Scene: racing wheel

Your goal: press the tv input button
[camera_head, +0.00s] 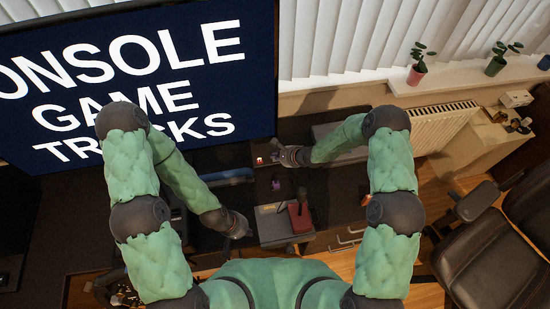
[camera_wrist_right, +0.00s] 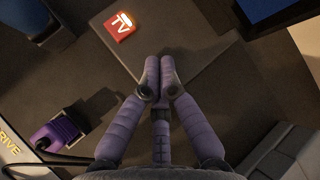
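The TV input button (camera_wrist_right: 120,26) is a small red block with white "TV" lettering and a lit edge. It sits on a dark flat panel near the top of the right wrist view, and shows as a small red spot in the head view (camera_head: 260,161). My right gripper (camera_wrist_right: 160,64) has its purple fingers together with nothing between them. Its tips are below and right of the button in that view, apart from it; in the head view the gripper (camera_head: 279,157) is just right of the button. My left gripper (camera_head: 241,229) is low, left of the red-based controller; its fingers are unclear.
A large screen (camera_head: 140,75) with white text stands at the left. A red-based controller (camera_head: 300,216) sits on the desk. A purple device (camera_wrist_right: 60,131) lies at lower left in the wrist view. A black chair (camera_head: 490,260) and a radiator (camera_head: 440,127) are at the right.

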